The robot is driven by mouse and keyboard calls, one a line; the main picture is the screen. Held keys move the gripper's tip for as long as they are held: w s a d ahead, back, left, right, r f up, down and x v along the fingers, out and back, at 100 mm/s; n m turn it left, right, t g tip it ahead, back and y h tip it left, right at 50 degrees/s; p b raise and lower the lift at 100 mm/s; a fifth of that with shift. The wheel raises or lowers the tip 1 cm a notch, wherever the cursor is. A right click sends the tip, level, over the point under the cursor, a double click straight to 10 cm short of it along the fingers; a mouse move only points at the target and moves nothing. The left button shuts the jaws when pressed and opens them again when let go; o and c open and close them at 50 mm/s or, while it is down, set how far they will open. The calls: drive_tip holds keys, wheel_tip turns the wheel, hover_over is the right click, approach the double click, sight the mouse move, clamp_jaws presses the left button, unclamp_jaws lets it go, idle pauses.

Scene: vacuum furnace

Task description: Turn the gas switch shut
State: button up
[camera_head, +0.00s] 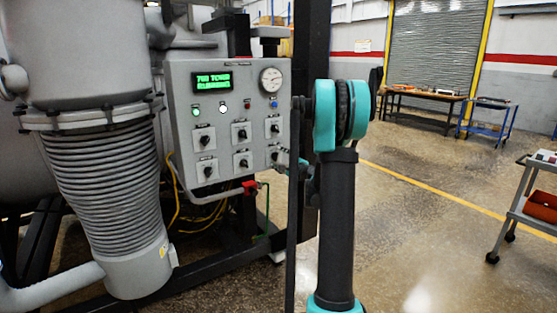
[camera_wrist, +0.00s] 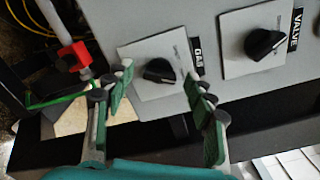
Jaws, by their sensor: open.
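The gas switch (camera_wrist: 158,71) is a black rotary knob on a pale square plate, with a "GAS" label beside it in the wrist view. In the head view it is the lower-right knob (camera_head: 274,156) on the grey control panel (camera_head: 222,140). My gripper (camera_wrist: 159,80) is open, with one finger on each side of the knob and a gap showing on both sides. No contact is visible. In the head view my arm stands right of the panel and the fingers are small by its lower right edge. The knob's exact setting is hard to read.
The valve knob (camera_wrist: 264,43) sits beside the gas switch in the wrist view. A red handle (camera_wrist: 74,56) on a pipe and a green rod (camera_wrist: 62,100) are close on the left. The floor (camera_head: 420,230) right of my arm is open, with a cart (camera_head: 535,205) at far right.

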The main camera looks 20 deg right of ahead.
drive_tip(key=shift+w+a, duration=0.1)
drive_tip(key=shift+w, duration=0.15)
drive_tip(key=c, duration=1.2)
drive_tip(key=shift+o, duration=0.2)
drive_tip(key=shift+n, duration=0.3)
drive_tip(key=n, duration=1.1)
drive_tip(key=shift+n, duration=0.3)
